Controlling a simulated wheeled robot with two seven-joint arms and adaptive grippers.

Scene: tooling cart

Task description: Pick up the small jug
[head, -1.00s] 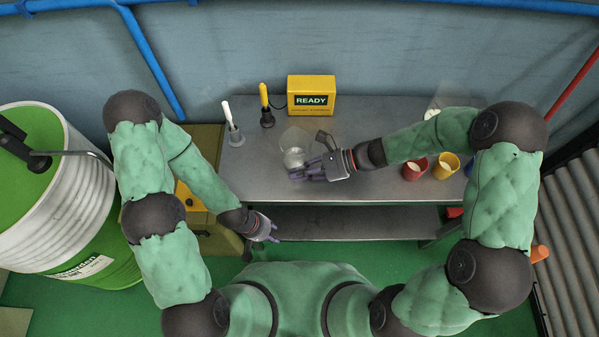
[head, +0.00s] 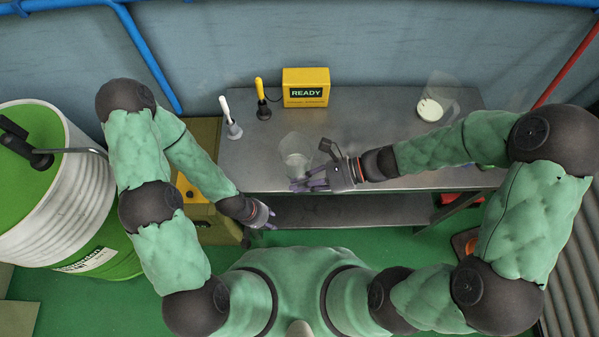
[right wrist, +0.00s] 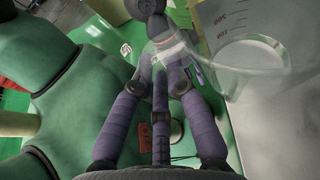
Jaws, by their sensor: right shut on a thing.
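The small clear jug (head: 295,160) is over the front part of the grey bench, left of my right gripper (head: 305,184). In the right wrist view the jug (right wrist: 222,52) shows red measuring marks, and its clear handle crosses the fingertips. My right gripper (right wrist: 167,62) is shut on the jug at its handle side. I cannot tell whether the jug's base touches the bench. My left gripper (head: 268,216) is away from the jug, low at the bench's front left corner. Its fingers are too small to judge.
On the bench (head: 370,130) stand a yellow READY box (head: 305,88), a white-handled tool (head: 230,118), a yellow-handled tool (head: 262,100) and a larger clear jug with white contents (head: 432,106). A green-and-white drum (head: 60,190) is at left. The bench middle is clear.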

